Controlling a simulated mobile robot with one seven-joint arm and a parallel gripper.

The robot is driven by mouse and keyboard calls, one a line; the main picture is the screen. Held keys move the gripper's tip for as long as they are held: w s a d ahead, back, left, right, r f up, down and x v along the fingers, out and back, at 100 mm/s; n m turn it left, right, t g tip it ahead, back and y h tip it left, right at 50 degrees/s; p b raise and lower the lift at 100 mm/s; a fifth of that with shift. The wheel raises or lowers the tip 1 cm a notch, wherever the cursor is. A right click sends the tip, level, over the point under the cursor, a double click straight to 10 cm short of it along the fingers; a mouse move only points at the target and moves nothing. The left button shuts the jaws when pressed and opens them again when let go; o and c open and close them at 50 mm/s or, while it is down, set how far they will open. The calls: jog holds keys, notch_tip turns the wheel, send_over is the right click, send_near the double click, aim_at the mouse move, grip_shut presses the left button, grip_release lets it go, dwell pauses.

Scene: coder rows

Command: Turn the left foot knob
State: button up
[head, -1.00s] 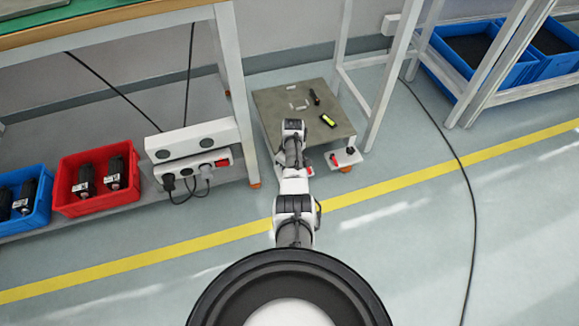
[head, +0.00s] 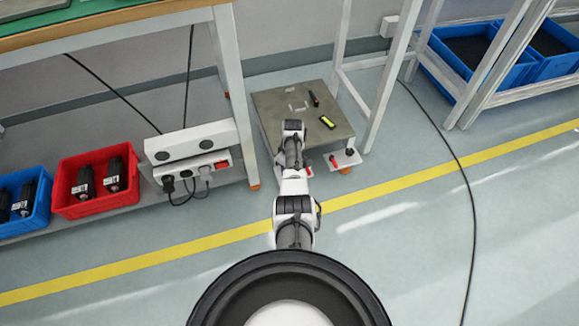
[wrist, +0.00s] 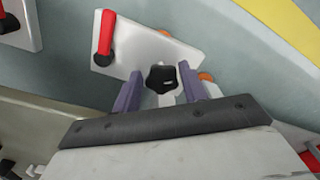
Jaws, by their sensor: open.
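The black lobed knob (wrist: 160,78) stands on a white foot plate (wrist: 150,48) with a red lever (wrist: 105,35) in the wrist view. My gripper (wrist: 160,88) is open, with one purple finger on each side of the knob. I cannot tell whether either finger touches it. In the head view my arm hides this knob; a bit of red (head: 308,171) shows beside the arm. The other foot plate (head: 345,159), with its own red lever and black knob, is at the low platform's (head: 270,105) right front corner.
A white power strip (head: 195,170) with plugs and cables is left of the platform. A red bin (head: 70,207) and a blue bin stand farther left. Table legs (head: 237,90) flank the platform. A black cable (head: 455,150) lies across the open floor at right.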

notch_tip(320, 180, up, 14)
jog(key=p, duration=0.6)
jog(key=shift+d, duration=0.35)
jog(key=shift+f, duration=0.15)
